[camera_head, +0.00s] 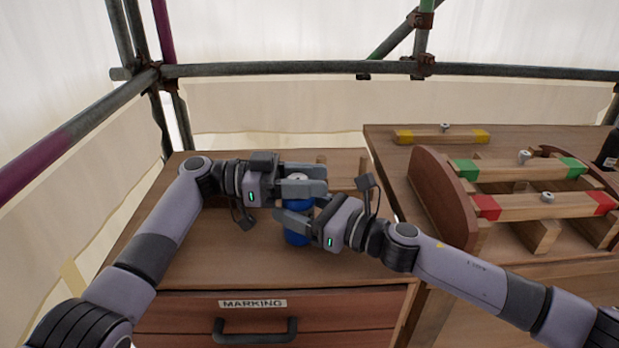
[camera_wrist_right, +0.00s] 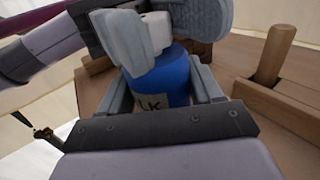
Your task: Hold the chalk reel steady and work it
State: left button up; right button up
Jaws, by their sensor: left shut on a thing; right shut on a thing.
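The chalk reel (camera_head: 297,236) is a blue, rounded body standing on the wooden cabinet top; the right wrist view shows its blue side (camera_wrist_right: 172,78) with a partly hidden label. My right gripper (camera_head: 284,212) is shut on the blue body, one finger on each side. My left gripper (camera_head: 314,180) is above it, shut on the reel's pale top part, which shows between the fingers in the right wrist view (camera_wrist_right: 158,30). The fingers hide much of the reel, so the exact shape of that top part cannot be told.
The cabinet (camera_head: 215,258) has a drawer labelled MARKING (camera_head: 252,303). A wooden peg (camera_wrist_right: 272,55) stands close to the reel. On the right bench, a wooden frame (camera_head: 445,195) carries green-ended and red-ended bars; a yellow-ended bar (camera_head: 440,136) lies behind. Scaffold tubes (camera_head: 270,69) cross behind.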

pick_arm(q)
jog(key=shift+w+a+m+g, duration=0.15)
jog(key=shift+m+g, duration=0.25)
jog(key=shift+g, duration=0.4)
jog(key=shift+s+f+m+g, duration=0.1)
jog(key=shift+s+m+g, duration=0.15)
jog(key=shift+m+g, duration=0.2)
jog(key=o, duration=1)
jog(key=v, duration=0.7)
jog(key=shift+a, duration=0.2)
